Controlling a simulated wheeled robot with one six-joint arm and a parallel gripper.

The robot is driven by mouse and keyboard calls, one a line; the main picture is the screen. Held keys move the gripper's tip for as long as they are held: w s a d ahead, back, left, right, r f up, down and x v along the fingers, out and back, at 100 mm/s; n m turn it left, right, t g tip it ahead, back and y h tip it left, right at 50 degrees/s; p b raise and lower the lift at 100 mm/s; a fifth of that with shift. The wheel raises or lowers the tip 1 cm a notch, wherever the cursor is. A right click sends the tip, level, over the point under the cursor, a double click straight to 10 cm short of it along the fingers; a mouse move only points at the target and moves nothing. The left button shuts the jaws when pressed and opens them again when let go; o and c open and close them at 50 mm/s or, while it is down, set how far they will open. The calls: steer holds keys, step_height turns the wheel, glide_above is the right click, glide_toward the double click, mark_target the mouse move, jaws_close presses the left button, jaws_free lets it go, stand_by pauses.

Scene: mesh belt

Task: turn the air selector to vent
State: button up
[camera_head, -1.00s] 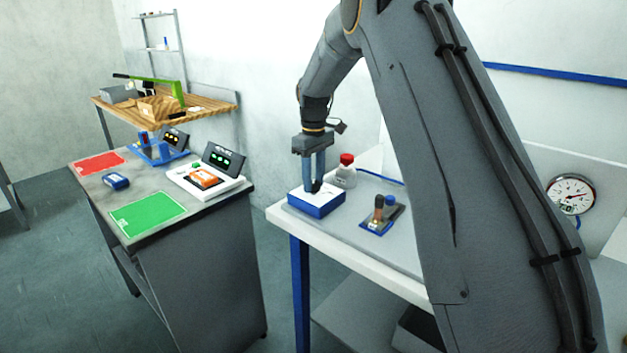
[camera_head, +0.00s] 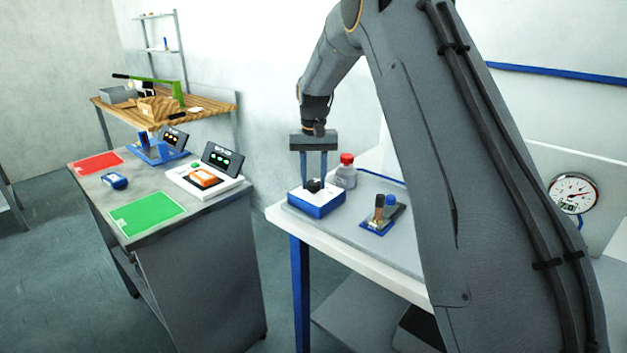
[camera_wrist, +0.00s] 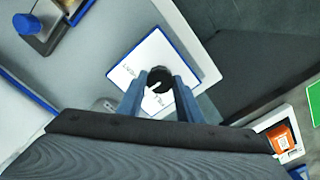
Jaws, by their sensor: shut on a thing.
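The air selector is a blue box with a white top (camera_head: 330,203) on the white bench, and a black knob (camera_head: 314,185) stands on it. In the wrist view the white face (camera_wrist: 131,66) carries small labels towards its left and lower edges, too small to read. The black knob (camera_wrist: 158,76) has a white pointer mark slanting to the lower left. My gripper (camera_head: 314,181) points straight down with one finger on each side of the knob, shut on it. The fingertips also flank the knob in the wrist view (camera_wrist: 160,83).
A red-capped bottle (camera_head: 346,172) stands close behind the selector. A blue holder (camera_head: 375,226) with upright pieces lies to its right. A dial gauge (camera_head: 572,194) is at the far right. A grey table (camera_head: 150,212) with devices and coloured mats stands left, across a gap.

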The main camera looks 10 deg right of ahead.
mark_target(313, 182)
steer(key=m, duration=0.4)
steer(key=shift+m, duration=2.1)
steer(key=o, duration=1)
steer(key=shift+o, duration=0.2)
steer(key=shift+r, duration=0.1)
steer(key=shift+r+b, duration=1.25)
steer(key=shift+r, duration=2.6)
